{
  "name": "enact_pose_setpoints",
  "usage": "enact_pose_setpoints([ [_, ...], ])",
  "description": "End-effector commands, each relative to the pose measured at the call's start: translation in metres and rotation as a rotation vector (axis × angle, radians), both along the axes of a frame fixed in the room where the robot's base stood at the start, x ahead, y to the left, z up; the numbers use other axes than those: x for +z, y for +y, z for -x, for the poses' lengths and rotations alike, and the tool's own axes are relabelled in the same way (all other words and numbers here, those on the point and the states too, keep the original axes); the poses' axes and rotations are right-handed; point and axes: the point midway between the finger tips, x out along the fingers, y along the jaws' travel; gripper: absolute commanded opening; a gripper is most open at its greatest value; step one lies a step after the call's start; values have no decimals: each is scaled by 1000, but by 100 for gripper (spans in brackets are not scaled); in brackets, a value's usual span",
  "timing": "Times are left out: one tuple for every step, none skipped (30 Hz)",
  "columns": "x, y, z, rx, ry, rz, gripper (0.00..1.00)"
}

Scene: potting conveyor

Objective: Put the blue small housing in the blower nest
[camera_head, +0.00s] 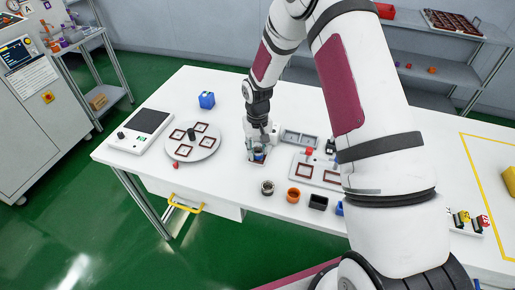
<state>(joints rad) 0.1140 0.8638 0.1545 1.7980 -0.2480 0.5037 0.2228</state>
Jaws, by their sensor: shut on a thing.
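My gripper (259,148) points down near the middle of the white table. It is small in this view. A small blue housing (258,155) shows at its fingertips, and the gripper is shut on it. The housing is low, at a small pale fixture (250,157) that looks like the blower nest. I cannot tell whether the housing sits in the nest or is held just above it. The gripper hides part of both.
A round plate with framed squares (193,155) and a flat scale-like device (140,131) stand left. An orange cup (293,195) and black square cup (318,202) stand in front. A tray (318,172) lies right, partly behind my arm.

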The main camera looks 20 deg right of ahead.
Motion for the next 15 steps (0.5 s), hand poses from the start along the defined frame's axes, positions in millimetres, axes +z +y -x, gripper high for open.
enact_pose_setpoints([
  [-2, 0, 0, 0, 0, 0, 14],
  [-2, 0, 0, 0, 0, 0, 14],
  [-3, 0, 0, 0, 1, 0, 14],
  [-4, 0, 0, 0, 1, 0, 14],
  [-5, 0, 0, 0, 1, 0, 14],
  [-6, 0, 0, 0, 1, 0, 14],
  [-6, 0, 0, 0, 2, 0, 14],
  [-7, 0, 1, 0, 2, 0, 14],
  [-8, 0, 1, 0, 3, 0, 14],
  [-9, 0, 1, 0, 3, 0, 14],
  [-10, 0, 1, 0, 4, 0, 14],
  [-12, 0, 1, 0, 4, 0, 14],
  [-12, 0, 1, 0, 5, 0, 14],
  [-13, 0, 1, 0, 5, 0, 14],
  [-14, 0, 1, 0, 5, 0, 14],
])
